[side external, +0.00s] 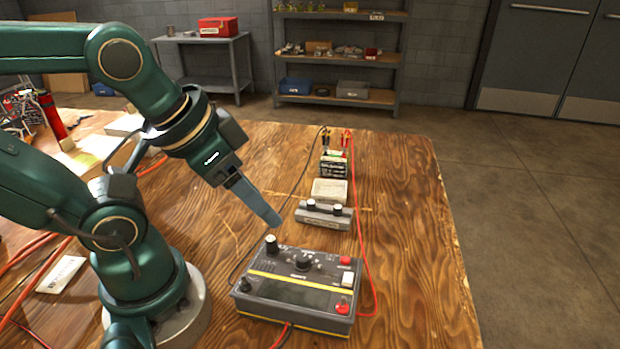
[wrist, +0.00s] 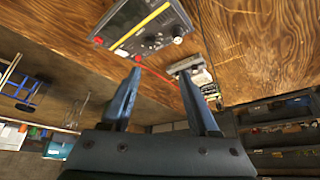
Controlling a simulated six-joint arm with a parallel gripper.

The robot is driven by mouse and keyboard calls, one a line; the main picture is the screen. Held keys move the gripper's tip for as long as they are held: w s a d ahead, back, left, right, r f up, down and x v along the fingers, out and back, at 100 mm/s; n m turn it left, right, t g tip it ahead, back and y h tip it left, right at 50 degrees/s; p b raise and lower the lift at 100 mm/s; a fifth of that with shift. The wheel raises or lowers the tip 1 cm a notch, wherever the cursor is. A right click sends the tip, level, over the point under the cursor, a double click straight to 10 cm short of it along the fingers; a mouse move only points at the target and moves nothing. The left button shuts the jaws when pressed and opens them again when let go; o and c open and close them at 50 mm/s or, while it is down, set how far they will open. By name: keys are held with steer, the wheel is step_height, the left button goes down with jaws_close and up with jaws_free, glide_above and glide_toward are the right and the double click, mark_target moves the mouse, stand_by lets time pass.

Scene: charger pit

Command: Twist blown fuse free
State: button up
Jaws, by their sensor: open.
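The grey charger box (side external: 262,289) with a yellow stripe, black knobs and red and white buttons sits near the front of the wooden table. It also shows at the top of the wrist view (wrist: 130,18). One tall black knob (side external: 271,245) stands at its back left corner. Behind the box is a small grey block (side external: 325,220) with two black knobs; I cannot tell which part is the blown fuse. My gripper (side external: 273,219) is above the table, left of the small block and behind the box. Its blue fingers are apart and empty in the wrist view (wrist: 160,78).
A cream block (side external: 329,190) and a dark battery-like unit (side external: 333,167) with red and black clips stand behind the small block. A red cable (side external: 363,240) runs along their right side. The table's right part (side external: 405,210) is clear. A red cylinder (side external: 52,117) stands far left.

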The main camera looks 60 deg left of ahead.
mark_target(271, 238)
steer(key=w+f+m+g, duration=0.1)
steer(key=m, duration=0.1)
steer(key=w+a+f+m+g, duration=0.1)
steer(key=m+g, duration=0.1)
steer(key=a+f+m+g, duration=0.1)
steer(key=m, duration=0.1)
steer(key=shift+w+a+f+m+g, duration=0.2)
steer(key=shift+w+m+g, duration=0.1)
steer(key=shift+w+g, duration=0.1)
steer(key=shift+a+f+g, duration=0.25)
steer(key=shift+f+g, duration=0.15)
steer(key=shift+f, duration=2.8)
jaws_close()
